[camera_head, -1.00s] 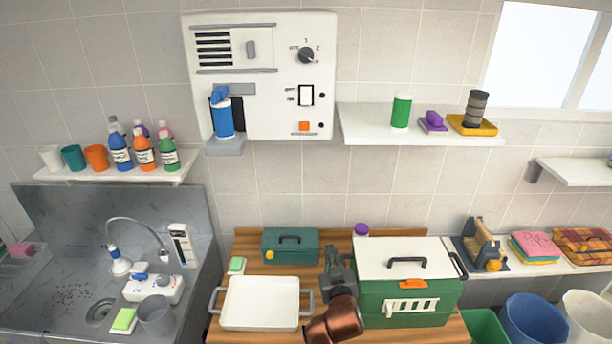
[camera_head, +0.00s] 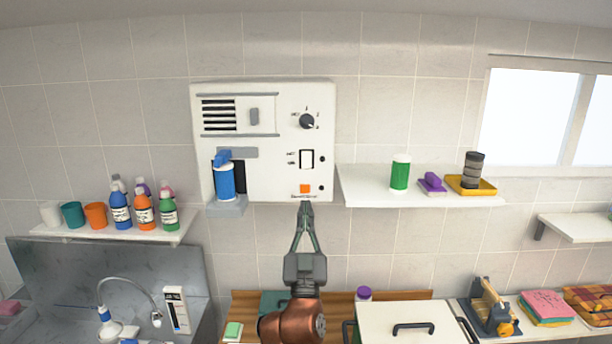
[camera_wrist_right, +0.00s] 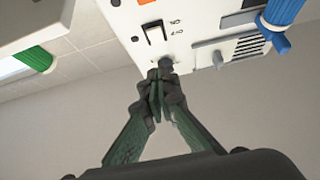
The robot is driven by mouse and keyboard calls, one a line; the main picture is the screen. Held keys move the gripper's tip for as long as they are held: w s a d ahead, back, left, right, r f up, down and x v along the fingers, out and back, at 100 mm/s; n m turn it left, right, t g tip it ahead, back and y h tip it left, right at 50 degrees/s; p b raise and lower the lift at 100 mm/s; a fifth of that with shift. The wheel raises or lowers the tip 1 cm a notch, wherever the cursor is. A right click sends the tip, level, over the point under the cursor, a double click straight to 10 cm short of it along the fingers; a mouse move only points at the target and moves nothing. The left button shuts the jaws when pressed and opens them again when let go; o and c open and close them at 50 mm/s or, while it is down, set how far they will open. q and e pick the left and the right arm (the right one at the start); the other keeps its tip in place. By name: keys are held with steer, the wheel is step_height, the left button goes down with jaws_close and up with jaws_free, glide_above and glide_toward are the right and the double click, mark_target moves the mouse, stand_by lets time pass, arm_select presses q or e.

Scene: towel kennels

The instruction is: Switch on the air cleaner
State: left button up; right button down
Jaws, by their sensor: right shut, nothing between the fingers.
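The air cleaner (camera_head: 262,185) is a white wall unit with a slatted vent, a black dial (camera_head: 307,121), a rocker switch (camera_head: 307,159) and an orange button (camera_head: 305,188). My right gripper (camera_head: 306,208) is shut and empty, pointing up; its tips show just below the orange button at the unit's lower edge. In the right wrist view the unit appears upside down, with the rocker switch (camera_wrist_right: 155,33) above the shut fingertips (camera_wrist_right: 158,84). The tips overlap the dial area there; contact cannot be told. The switch's position is unclear. My left gripper is out of view.
A blue bottle (camera_head: 225,182) sits in a holder at the unit's lower left. A shelf (camera_head: 365,190) to the right bears a green canister (camera_head: 400,172). Another shelf (camera_head: 70,229) at left holds bottles and cups. A white-lidded carrier (camera_head: 390,325) stands on the worktop below.

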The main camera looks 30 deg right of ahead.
mark_target(307, 162)
steer(key=p+x, duration=0.1)
steer(key=x, duration=0.3)
steer(key=w+f+x, duration=0.1)
steer(key=x, duration=0.3)
steer(key=d+f+p+x, duration=0.1)
steer(key=x, duration=0.3)
steer(key=shift+w+d+p, duration=0.15)
steer(key=shift+w+p, duration=0.15)
steer(key=shift+w, duration=0.2)
steer(key=shift+r, duration=0.1)
